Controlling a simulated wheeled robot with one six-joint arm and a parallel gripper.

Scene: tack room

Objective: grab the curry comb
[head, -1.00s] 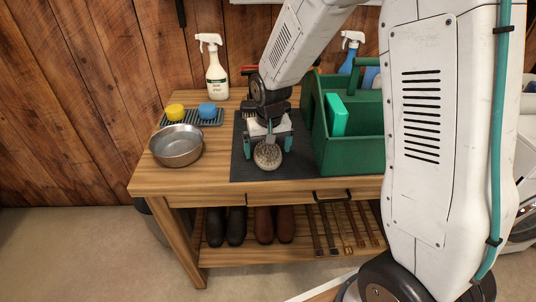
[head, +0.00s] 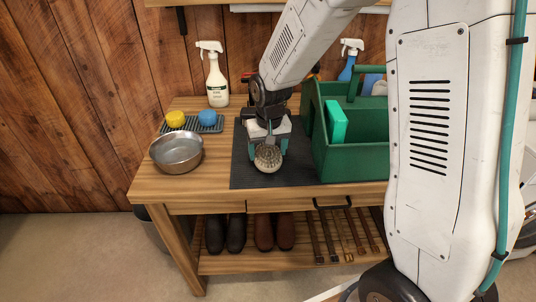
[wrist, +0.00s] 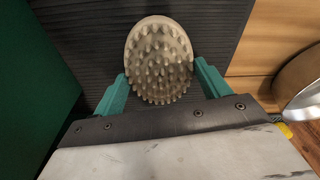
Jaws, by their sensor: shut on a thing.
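The curry comb (head: 268,158) is a round, beige-grey comb with rows of blunt nubs. It is at the dark mat (head: 245,173) on the wooden bench. In the wrist view the comb (wrist: 158,60) shows its nubbed face between the two teal fingers. My gripper (head: 268,145) is shut on the comb, with one finger at each side of it. In the wrist view my gripper (wrist: 158,85) holds the comb's lower part. I cannot tell whether the comb still touches the mat.
A green tote (head: 350,160) stands close on the right of my gripper. A metal bowl (head: 176,153) is to the left. Behind it a tray holds a yellow sponge (head: 175,119) and a blue sponge (head: 207,118). A white spray bottle (head: 216,80) stands at the back.

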